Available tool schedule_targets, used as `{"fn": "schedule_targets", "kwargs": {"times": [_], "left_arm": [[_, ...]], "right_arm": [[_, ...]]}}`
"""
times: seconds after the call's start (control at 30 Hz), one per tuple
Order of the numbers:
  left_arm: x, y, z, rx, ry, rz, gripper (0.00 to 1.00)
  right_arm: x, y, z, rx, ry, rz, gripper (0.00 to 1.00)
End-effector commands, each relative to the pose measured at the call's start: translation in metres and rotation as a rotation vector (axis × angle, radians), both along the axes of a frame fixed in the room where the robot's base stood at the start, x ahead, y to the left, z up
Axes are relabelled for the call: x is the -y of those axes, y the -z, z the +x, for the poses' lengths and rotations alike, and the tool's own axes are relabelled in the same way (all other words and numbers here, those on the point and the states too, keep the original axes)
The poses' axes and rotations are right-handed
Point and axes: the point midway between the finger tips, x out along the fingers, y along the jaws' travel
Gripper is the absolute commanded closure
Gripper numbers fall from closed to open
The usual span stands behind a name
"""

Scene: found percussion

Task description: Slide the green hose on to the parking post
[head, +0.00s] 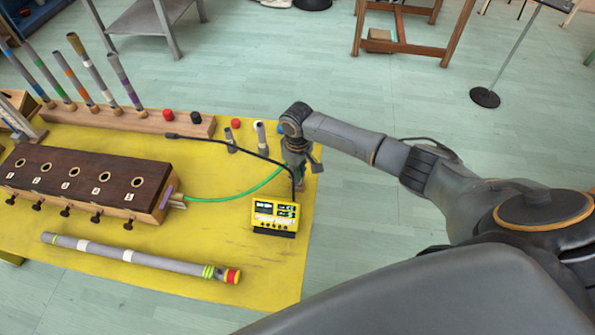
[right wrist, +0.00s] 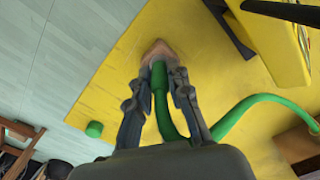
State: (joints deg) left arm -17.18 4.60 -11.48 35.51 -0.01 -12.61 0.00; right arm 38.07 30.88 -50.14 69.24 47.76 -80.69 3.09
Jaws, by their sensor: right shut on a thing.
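The green hose (head: 235,192) runs from the end of the dark wooden box (head: 90,178) across the yellow table to my right gripper (head: 299,167). In the right wrist view, my right gripper (right wrist: 160,72) is shut on the hose near its end. The hose (right wrist: 238,112) bends back between the fingers and away to the right. A tan wooden piece (right wrist: 156,48), perhaps the parking post or its base, shows just beyond the fingertips. I cannot tell whether the hose end is around it or only above it. My left gripper is not in view.
A yellow meter (head: 275,214) with a black cable stands close to my right gripper. A long grey tube (head: 130,256) lies in front. The table's right edge is close.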

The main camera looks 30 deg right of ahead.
Motion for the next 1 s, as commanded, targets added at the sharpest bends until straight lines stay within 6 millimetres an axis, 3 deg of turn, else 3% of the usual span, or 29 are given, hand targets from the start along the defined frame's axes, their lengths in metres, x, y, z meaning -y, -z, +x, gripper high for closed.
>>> {"fn": "schedule_targets", "kwargs": {"times": [0.2, 0.23, 0.33, 0.37, 0.73, 1.0], "left_arm": [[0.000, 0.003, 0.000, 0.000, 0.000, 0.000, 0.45], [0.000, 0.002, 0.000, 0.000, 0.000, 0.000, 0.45], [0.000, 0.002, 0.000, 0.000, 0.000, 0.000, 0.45], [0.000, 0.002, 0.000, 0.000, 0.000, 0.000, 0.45], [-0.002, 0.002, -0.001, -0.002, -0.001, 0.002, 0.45], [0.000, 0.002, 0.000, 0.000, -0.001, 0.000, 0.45]], "right_arm": [[0.000, 0.007, -0.001, -0.001, 0.001, 0.000, 1.00], [0.000, 0.006, 0.000, -0.001, 0.001, 0.000, 0.77], [0.000, 0.006, 0.000, -0.001, 0.001, 0.000, 0.57], [0.000, 0.006, 0.000, -0.001, 0.001, 0.000, 0.55], [0.000, 0.000, 0.000, 0.000, 0.000, 0.000, 0.55], [0.000, -0.049, 0.001, 0.004, -0.001, 0.001, 0.55]]}}
